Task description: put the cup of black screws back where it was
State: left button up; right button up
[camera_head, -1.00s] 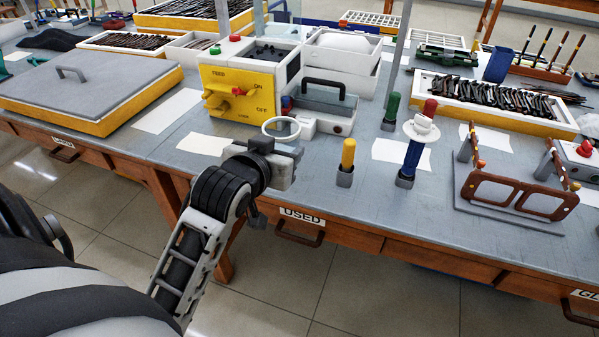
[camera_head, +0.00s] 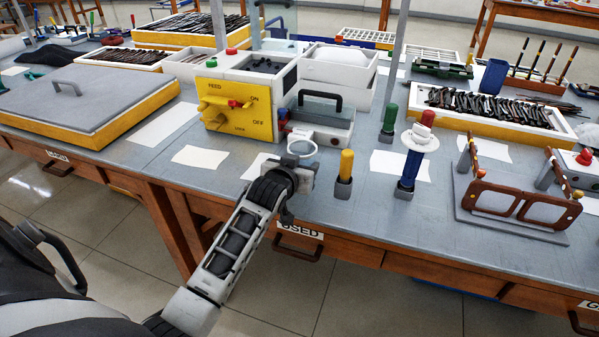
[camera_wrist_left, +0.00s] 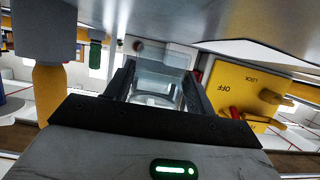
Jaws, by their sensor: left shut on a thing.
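My left gripper (camera_head: 301,158) is shut on a small cup (camera_head: 302,148), whose pale round rim faces up in the head view. The cup is just in front of the grey tray with a black handle (camera_head: 320,122), left of the yellow-handled tool (camera_head: 346,165). In the left wrist view the clear cup (camera_wrist_left: 156,86) sits between the two dark fingers (camera_wrist_left: 155,92). I cannot make out any black screws inside it, nor whether its base touches the table. My right gripper is not in view.
The yellow feed box (camera_head: 235,108) stands behind and left of the cup. A blue-handled tool with a white top (camera_head: 412,165) and an eyeglass frame on a stand (camera_head: 515,205) are to the right.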

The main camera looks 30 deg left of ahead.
pick_arm(q)
jog(key=shift+f, duration=0.75)
jog(key=shift+f, duration=0.2)
jog(key=o, duration=1.1)
jog(key=shift+r, duration=0.1)
